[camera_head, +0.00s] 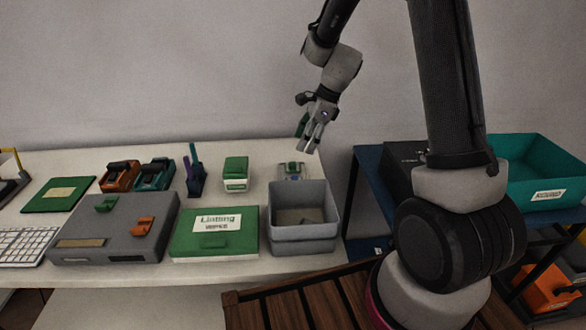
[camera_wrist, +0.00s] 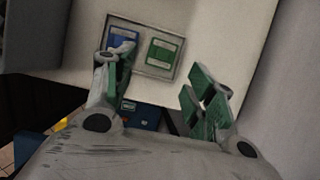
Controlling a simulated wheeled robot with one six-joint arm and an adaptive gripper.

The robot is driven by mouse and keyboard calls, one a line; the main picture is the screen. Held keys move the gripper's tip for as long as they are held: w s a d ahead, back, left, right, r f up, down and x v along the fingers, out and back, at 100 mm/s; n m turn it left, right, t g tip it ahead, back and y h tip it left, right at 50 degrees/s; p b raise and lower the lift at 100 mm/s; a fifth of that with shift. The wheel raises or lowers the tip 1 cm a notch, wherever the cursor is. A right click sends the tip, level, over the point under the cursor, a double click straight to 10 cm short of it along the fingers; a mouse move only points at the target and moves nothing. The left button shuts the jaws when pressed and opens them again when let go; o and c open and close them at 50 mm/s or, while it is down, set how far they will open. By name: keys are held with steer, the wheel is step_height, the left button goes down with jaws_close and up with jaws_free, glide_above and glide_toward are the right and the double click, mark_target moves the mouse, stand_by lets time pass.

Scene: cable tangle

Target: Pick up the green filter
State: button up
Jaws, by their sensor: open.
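A flat green square with a pale label, which looks like the green filter (camera_wrist: 165,52), lies in a shallow grey tray (camera_wrist: 142,73) in the wrist view. A blue labelled square (camera_wrist: 122,40) lies to its left, partly covered by a finger. In the head view the small tray (camera_head: 291,172) sits at the table's back right, behind the grey bin. My gripper (camera_head: 307,138) hangs above and behind that tray, empty. In the wrist view my gripper (camera_wrist: 158,78) has its fingers spread, with the green square beyond the gap between them.
A grey open bin (camera_head: 303,238) stands in front of the tray. A green-and-white box (camera_head: 236,172) is left of it, and a large green labelled box (camera_head: 214,248) is nearer. A blue shelf with a teal bin (camera_head: 540,165) stands right of the table. The wall is close behind.

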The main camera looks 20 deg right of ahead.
mark_target(293, 163)
steer(key=x, duration=0.8)
steer(key=shift+w+a+f, duration=0.1)
steer(key=shift+w+f, duration=0.2)
steer(key=shift+w, duration=0.05)
steer(key=c, duration=0.5)
